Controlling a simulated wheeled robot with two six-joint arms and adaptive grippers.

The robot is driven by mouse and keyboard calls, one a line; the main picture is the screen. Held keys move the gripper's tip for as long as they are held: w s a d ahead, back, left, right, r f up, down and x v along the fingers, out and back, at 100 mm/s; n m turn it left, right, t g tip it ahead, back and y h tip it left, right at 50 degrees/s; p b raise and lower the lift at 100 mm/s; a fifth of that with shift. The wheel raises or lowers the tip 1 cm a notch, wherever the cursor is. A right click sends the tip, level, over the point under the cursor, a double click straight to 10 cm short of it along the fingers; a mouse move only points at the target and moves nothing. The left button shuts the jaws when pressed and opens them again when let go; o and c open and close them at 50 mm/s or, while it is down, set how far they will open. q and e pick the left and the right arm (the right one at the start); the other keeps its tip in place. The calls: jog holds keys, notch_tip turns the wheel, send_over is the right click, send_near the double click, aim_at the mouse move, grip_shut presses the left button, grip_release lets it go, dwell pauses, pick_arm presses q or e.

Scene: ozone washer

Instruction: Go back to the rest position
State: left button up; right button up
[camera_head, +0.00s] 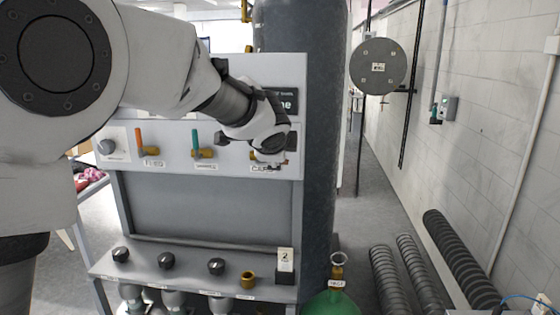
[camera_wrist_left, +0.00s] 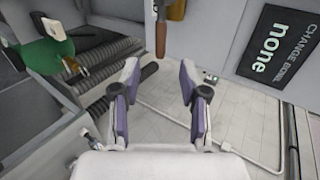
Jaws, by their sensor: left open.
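My left arm comes in from the left in the head view and reaches across the front of the grey panel (camera_head: 210,210). Its wrist ends at the panel's upper right, by the third label, and hides most of what is there. In the left wrist view my left gripper (camera_wrist_left: 157,72) is open, with two purple-sided fingers apart and nothing between them. A brown-orange handle (camera_wrist_left: 161,36) hangs just beyond the fingertips; I cannot tell the exact gap. My right gripper is in neither view.
Valves with an orange handle (camera_head: 141,137) and a teal handle (camera_head: 196,140) sit left of my wrist. Black knobs (camera_head: 166,260) line the lower shelf. A green bottle (camera_head: 332,303) and ribbed hoses (camera_head: 408,275) lie right, before a brick wall. The aisle floor (camera_head: 365,190) is clear.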

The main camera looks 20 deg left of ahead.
pick_arm(q)
jog(key=v, duration=0.3)
jog(key=shift+s, duration=0.2)
